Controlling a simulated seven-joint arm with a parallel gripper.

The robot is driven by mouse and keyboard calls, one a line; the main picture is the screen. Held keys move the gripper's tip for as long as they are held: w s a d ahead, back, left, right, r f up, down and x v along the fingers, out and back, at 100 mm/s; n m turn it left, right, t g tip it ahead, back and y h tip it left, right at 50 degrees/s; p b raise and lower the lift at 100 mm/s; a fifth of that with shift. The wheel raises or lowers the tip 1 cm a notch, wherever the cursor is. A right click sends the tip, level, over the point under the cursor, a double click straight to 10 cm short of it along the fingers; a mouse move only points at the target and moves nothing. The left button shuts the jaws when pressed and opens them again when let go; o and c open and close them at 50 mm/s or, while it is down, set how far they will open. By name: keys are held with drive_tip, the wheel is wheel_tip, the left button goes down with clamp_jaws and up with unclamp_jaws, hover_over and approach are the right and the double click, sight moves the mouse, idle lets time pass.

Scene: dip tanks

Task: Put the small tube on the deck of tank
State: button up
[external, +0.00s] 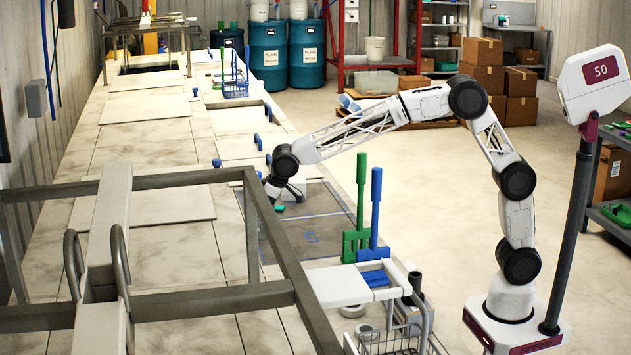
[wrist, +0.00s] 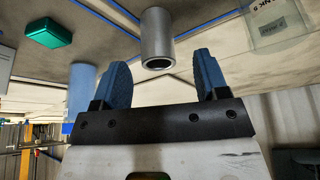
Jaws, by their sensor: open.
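A small grey metal tube (wrist: 157,32) stands on the deck surface in the wrist view, its hollow end facing the camera. My gripper (wrist: 159,68) is open, with blue-padded fingers on either side of the tube's near end in the picture. I cannot tell whether the tube is between the fingers or beyond them, and nothing is seen gripped.
A green block (wrist: 50,30) and a blue cylinder (wrist: 82,88) are left of the tube in the wrist view. A clear labelled piece (wrist: 280,25) is right. Green (external: 358,210) and blue (external: 375,215) upright paddles stand right of my gripper. A metal railing (external: 250,230) is in front.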

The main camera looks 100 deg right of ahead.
drive_tip(key=shift+x, duration=2.6)
drive_tip(key=shift+d, duration=0.1)
drive_tip(key=c, duration=1.1)
drive_tip(key=shift+r, duration=0.15)
drive_tip(key=shift+r, duration=0.45)
wheel_tip(320, 180, up, 3)
drive_tip(key=shift+s+f, duration=0.15)
drive_tip(key=shift+f, duration=0.1)
drive_tip(key=s+a, duration=0.1)
drive_tip(key=s, duration=0.4)
drive_tip(key=s+a+r, duration=0.1)
drive_tip(key=s+a, duration=0.1)
drive_tip(key=s, duration=0.3)
drive_tip(key=s+a, duration=0.1)
drive_tip(key=s, duration=0.4)
drive_tip(key=shift+a+r, duration=0.15)
drive_tip(key=shift+a, duration=0.05)
